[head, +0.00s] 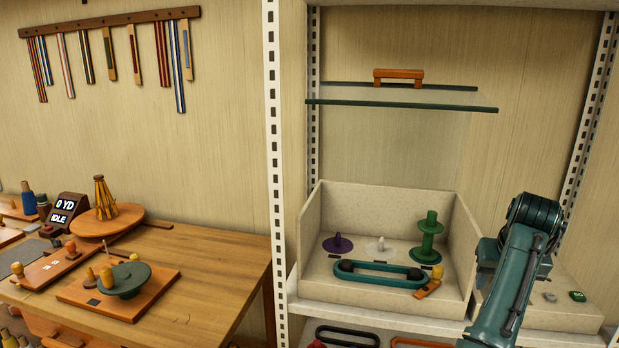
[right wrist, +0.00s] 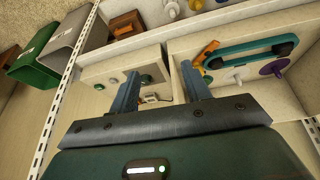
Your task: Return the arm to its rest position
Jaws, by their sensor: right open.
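My right arm (head: 516,270), dark green, stands in front of the right end of the shelf in the head view. Its gripper does not show clearly there. In the right wrist view my right gripper (right wrist: 158,88) is open, its two blue-grey fingers apart with nothing held between them. Beyond the fingers is a pale box with green buttons (right wrist: 145,79). My left gripper is not in view.
A cream open-fronted bin (head: 318,215) on the shelf holds a green spool (head: 429,240), a purple peg (head: 338,244), a white peg (head: 380,246) and a green belt loop (head: 378,280). A white post (head: 272,150) separates it from the wooden table (head: 210,270).

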